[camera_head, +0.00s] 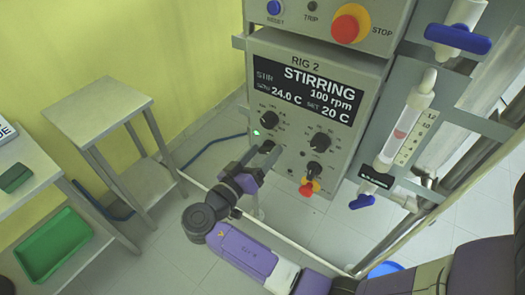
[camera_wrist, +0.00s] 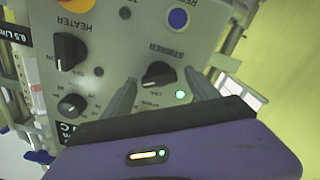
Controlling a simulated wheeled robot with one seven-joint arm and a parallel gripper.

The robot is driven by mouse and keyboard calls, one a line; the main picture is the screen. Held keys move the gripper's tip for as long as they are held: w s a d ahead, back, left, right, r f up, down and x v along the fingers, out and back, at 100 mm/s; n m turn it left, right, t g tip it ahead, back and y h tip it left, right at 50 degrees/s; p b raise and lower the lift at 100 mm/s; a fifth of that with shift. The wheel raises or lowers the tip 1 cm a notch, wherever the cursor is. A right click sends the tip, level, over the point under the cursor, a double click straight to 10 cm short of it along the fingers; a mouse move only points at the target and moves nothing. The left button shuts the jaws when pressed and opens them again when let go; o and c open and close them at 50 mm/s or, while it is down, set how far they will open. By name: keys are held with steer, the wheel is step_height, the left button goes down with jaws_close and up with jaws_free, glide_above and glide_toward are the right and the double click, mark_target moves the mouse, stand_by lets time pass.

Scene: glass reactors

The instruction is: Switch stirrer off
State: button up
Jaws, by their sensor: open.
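The grey control box marked RIG 2 (camera_head: 306,62) has a display (camera_head: 308,88) reading STIRRING, 100 rpm, 24.0 C and SET 20 C. A green lamp (camera_head: 256,132) is lit at its left edge; it also shows in the wrist view (camera_wrist: 180,94). The black STIRRER knob (camera_wrist: 158,74) is on the lower left of the panel, largely covered by my gripper in the head view. My gripper (camera_head: 260,162) is open in front of it. In the wrist view its fingers (camera_wrist: 160,80) appear on both sides of the knob; I cannot tell whether they touch it.
The HEATER knob (camera_wrist: 69,50) and a blue button (camera_wrist: 178,18) lie near my fingers. A red-yellow switch (camera_head: 310,187) sits low on the panel, and a red STOP button (camera_head: 350,24) above. A glass tube (camera_head: 408,120) stands right. Tables (camera_head: 92,107) stand left.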

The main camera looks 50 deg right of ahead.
steer(key=shift+d, duration=0.1)
steer(key=shift+c, duration=0.2)
steer(key=c, duration=1.3)
steer(key=shift+n, duration=0.3)
steer(key=n+p, duration=0.3)
steer(key=n, duration=0.2)
steer(key=shift+r+n, duration=0.1)
steer(key=shift+n, duration=0.2)
steer(key=n+p, duration=0.2)
steer(key=n, duration=0.1)
steer(key=shift+f+n+p, duration=0.2)
steer(key=shift+n+p, duration=0.65)
steer(key=shift+n, duration=0.45)
steer(key=shift+w+f, duration=0.1)
